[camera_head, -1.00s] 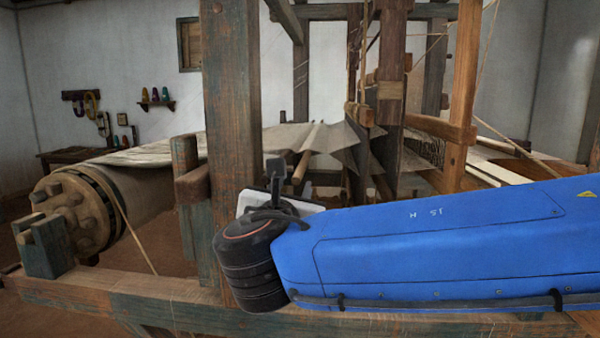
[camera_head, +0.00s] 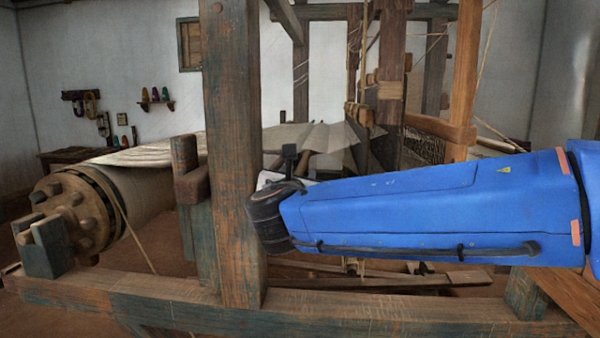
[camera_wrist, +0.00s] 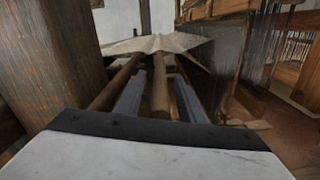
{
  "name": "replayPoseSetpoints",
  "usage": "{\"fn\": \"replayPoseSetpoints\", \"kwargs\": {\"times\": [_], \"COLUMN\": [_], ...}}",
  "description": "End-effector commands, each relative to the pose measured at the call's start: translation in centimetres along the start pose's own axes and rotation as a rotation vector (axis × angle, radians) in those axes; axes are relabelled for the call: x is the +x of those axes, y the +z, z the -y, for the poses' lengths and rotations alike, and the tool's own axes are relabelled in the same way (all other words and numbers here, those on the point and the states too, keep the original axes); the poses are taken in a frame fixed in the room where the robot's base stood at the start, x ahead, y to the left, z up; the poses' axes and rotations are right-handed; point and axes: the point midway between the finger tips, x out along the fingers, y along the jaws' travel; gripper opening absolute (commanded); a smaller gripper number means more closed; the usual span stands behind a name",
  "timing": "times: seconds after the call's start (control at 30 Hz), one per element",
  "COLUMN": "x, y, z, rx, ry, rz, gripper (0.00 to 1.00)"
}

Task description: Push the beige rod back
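In the wrist view my gripper (camera_wrist: 160,78) is open, with its two blue-grey fingers apart. A light brown rod (camera_wrist: 160,98), which looks like the beige rod, runs lengthwise between the fingers, with gaps visible on both sides. I cannot tell whether it lies level with the fingers or below them. A second, darker rod (camera_wrist: 116,82) runs just left of the left finger. In the head view my arm and wrist hide the rod and the fingers.
A thick upright post (camera_head: 234,150) stands close left of my wrist and also shows in the wrist view (camera_wrist: 50,60). Pale cloth (camera_wrist: 160,43) spreads ahead. Heddle threads (camera_wrist: 260,45) hang at the right. A low beam (camera_head: 400,310) crosses in front.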

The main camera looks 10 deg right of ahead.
Motion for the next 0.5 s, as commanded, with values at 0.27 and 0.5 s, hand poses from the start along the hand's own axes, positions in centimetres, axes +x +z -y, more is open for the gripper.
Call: {"fn": "replayPoseSetpoints", "kwargs": {"times": [0.27, 0.5], "x": [1.4, 1.5], "y": [-0.1, -0.1], "z": [0.1, 0.0], "rx": [0.0, 0.0], "ry": [-0.001, 0.0], "rz": [-0.001, -0.001], "gripper": [0.36, 0.36]}}
